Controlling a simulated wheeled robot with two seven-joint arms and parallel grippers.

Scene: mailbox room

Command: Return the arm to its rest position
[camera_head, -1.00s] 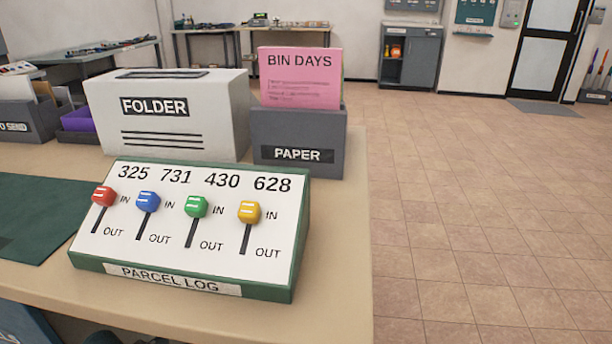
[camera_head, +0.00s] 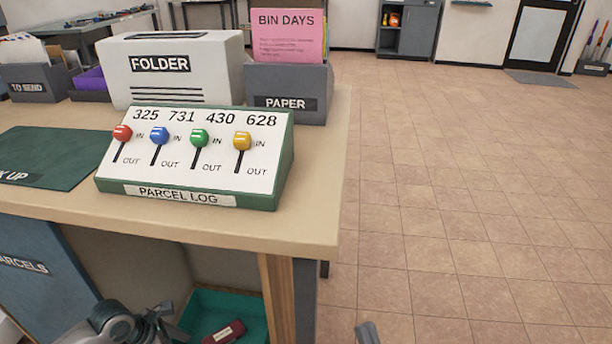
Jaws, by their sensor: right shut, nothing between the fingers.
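My right gripper (camera_head: 367,333) shows only as a small grey tip at the bottom edge, right of the table. It is shut and empty, apart from the table and over the floor. Grey jointed parts of my left arm show at the bottom left, in front of the table; whether its jaws are open or shut is unclear. The parcel log (camera_head: 195,160) sits on the table (camera_head: 300,225). Its red (camera_head: 122,133), blue (camera_head: 160,136), green (camera_head: 199,138) and yellow (camera_head: 242,141) knobs are all at the upper, IN end of their slots.
A folder box (camera_head: 175,70) and paper holder (camera_head: 290,92) stand behind the log. A dark green mat (camera_head: 60,150) lies left. Below the table are a blue parcels cabinet (camera_head: 40,265) and a teal bin (camera_head: 255,305) holding a dark red item. The tiled floor right is clear.

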